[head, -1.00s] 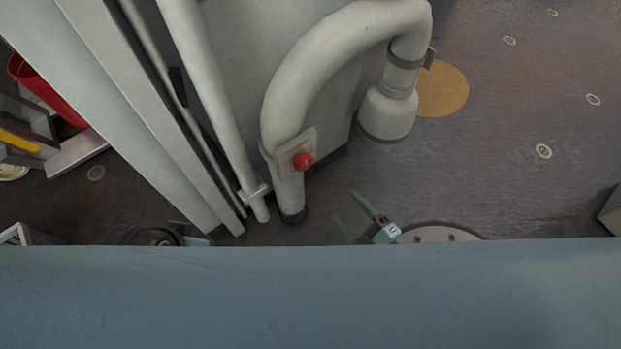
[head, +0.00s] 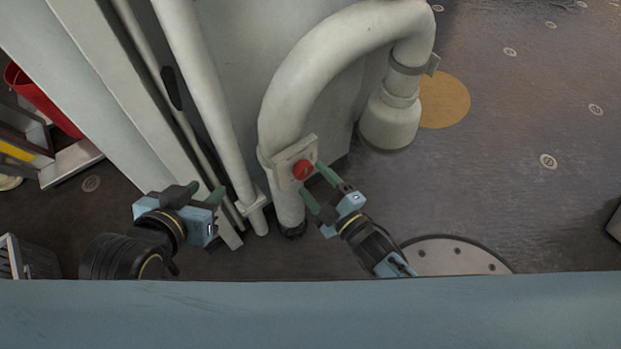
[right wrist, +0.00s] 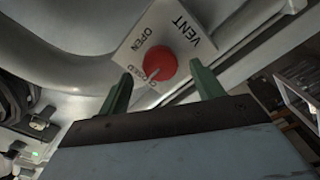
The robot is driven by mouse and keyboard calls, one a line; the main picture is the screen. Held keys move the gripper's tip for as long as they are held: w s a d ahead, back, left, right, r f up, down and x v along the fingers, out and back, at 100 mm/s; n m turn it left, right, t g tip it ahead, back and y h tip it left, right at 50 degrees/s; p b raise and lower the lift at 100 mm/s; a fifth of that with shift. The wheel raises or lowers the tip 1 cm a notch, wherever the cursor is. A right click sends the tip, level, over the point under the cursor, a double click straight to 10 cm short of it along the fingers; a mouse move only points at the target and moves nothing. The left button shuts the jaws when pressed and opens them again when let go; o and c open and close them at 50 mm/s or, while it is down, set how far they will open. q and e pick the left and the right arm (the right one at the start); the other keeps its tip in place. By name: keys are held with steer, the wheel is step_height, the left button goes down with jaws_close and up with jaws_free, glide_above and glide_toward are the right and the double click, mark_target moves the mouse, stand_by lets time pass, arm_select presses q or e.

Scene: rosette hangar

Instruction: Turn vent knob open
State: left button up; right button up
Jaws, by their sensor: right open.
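The red vent knob (head: 302,169) sits on a pale plate (head: 283,160) on the curved pipe. In the right wrist view the knob (right wrist: 160,64) has a pale pointer mark directed at the word CLOSED; the plate (right wrist: 130,52) also reads OPEN and VENT. My right gripper (head: 313,180) is open, its green fingertips close to the knob. In the wrist view the fingers stand below the knob, one to each side; I cannot tell whether they touch it. My left gripper (head: 206,191) is farther left, near the vertical pipes, its fingers spread and empty.
The large curved pipe (head: 310,55) ends in a wide nozzle (head: 390,122) at right. A red bin (head: 40,98) is at far left. The floor at right is open.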

arm_select(q)
steer(key=shift+w+d+r+t+h+b, duration=0.2)
steer(key=shift+w+d+r+t, duration=0.1)
steer(key=shift+w+r+t, duration=0.3)
steer(key=shift+w+d+r+t+h+b, duration=0.1)
steer(key=shift+w+d+r+t+h, duration=0.25)
steer(key=shift+r, duration=0.35)
arm_select(e)
steer(key=shift+x, duration=1.1)
arm_select(q)
steer(key=shift+a, duration=0.1)
arm_select(e)
steer(key=shift+c, duration=0.5)
